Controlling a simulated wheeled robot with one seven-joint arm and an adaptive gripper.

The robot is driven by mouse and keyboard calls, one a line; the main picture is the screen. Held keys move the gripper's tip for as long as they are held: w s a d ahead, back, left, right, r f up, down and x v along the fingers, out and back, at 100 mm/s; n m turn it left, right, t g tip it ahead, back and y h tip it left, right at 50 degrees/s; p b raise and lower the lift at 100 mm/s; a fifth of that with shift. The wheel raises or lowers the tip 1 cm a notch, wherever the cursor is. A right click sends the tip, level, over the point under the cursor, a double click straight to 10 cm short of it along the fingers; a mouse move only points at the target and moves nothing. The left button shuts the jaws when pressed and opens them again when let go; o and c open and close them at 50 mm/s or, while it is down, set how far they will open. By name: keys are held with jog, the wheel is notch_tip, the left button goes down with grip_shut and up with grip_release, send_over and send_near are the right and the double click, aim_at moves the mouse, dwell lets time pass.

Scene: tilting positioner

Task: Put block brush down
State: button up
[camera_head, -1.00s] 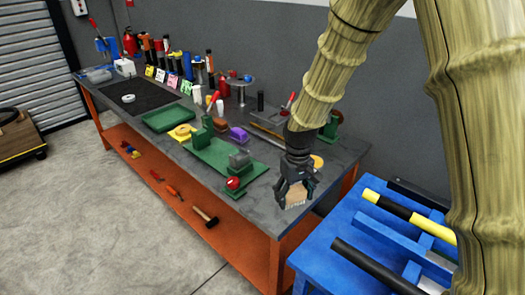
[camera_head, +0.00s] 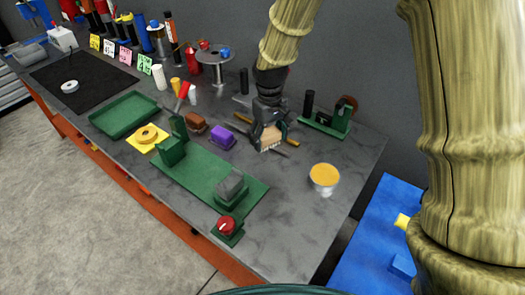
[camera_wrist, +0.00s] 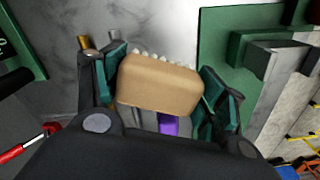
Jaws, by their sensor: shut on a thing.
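The block brush has a tan wooden body (camera_wrist: 160,84) with pale bristles along its far edge in the wrist view. My gripper (camera_head: 268,137) is shut on it; the teal finger pads press on both ends of the block. In the head view the block brush (camera_head: 270,140) shows as a light tan piece below the gripper, over the right half of the grey workbench (camera_head: 290,220). I cannot tell whether it touches the bench top.
A purple block (camera_head: 222,137) and a brown block (camera_head: 194,123) lie to the left. The green positioner (camera_head: 205,175) stands in front. A cup with an orange top (camera_head: 324,178) is to the right. A green stand (camera_head: 328,122) is behind it. Bare bench lies around the cup.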

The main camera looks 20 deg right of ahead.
aim_at(269, 146)
jog(key=shift+a+f, duration=0.1)
jog(key=shift+f, duration=0.2)
jog(key=shift+s+f+p, duration=0.3)
jog(key=shift+f, duration=0.3)
jog(key=shift+s+f+p, duration=0.25)
jog(key=shift+f+p, duration=0.05)
jog(key=shift+f, duration=0.3)
jog(key=f, duration=0.1)
jog(key=w+f, duration=0.1)
jog(key=shift+f, duration=0.35)
jog(key=shift+s+f+p, duration=0.1)
jog(key=shift+s+p, duration=0.2)
jog(key=shift+s+f, duration=0.1)
jog(key=shift+f, duration=0.25)
jog(key=shift+w+f+p, duration=0.25)
jog(key=shift+f+p, duration=0.2)
jog(key=shift+f, duration=0.65)
jog(key=shift+s+f, duration=0.1)
jog(key=shift+f, duration=0.25)
